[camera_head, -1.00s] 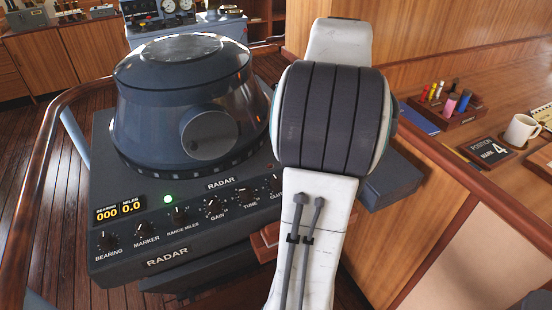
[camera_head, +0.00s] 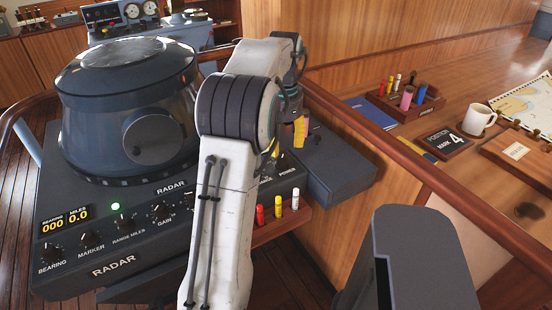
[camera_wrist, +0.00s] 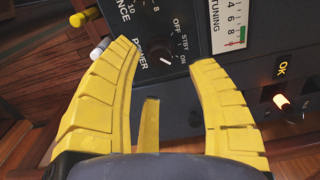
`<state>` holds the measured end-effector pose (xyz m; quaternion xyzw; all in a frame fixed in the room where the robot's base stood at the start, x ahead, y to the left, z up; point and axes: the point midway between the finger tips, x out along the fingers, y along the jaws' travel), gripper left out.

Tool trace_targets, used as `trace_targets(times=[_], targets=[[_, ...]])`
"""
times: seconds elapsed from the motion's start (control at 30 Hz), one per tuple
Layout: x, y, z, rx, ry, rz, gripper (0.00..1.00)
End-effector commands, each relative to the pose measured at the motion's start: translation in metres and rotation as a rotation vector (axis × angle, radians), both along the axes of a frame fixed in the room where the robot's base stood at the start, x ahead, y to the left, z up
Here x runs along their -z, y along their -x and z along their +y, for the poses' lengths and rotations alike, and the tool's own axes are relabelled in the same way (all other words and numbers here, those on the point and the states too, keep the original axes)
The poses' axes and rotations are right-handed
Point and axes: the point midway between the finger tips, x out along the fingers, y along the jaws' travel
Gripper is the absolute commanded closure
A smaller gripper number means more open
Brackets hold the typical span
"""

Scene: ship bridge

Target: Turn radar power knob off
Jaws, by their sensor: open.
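The radar console (camera_head: 85,275) stands at the left in the head view, with a lit green lamp (camera_head: 115,206). The power knob (camera_wrist: 157,50) shows in the wrist view beside its POWER label and the marks OFF, STBY and ON. Its white pointer appears turned toward ON. In the head view my arm hides most of this end of the panel. My gripper (camera_wrist: 165,48) is open, its yellow fingers either side of the knob. I cannot tell whether they touch it. Part of my gripper shows behind the arm in the head view (camera_head: 299,131).
A wooden tray (camera_head: 290,219) with red, yellow and white markers sits just below the panel's right end. A tuning meter (camera_wrist: 233,25) and a glowing lamp (camera_wrist: 281,101) lie right of the knob in the wrist view. A wooden rail (camera_head: 425,170) edges the desk.

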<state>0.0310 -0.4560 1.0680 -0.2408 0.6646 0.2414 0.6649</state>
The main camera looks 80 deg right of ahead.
Motion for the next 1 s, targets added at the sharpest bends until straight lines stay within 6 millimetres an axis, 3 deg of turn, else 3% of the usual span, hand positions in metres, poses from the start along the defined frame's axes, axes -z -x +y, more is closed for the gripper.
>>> trace_targets(times=[0.2,0.4,0.87,1.0], targets=[[0.029,-0.001,0.001,-0.002,-0.001,0.000,0.47],[0.045,-0.001,0.001,-0.003,-0.001,0.000,0.47],[0.052,-0.001,0.000,-0.003,0.001,0.000,0.45],[0.052,-0.001,0.000,-0.003,0.001,0.000,0.57]])
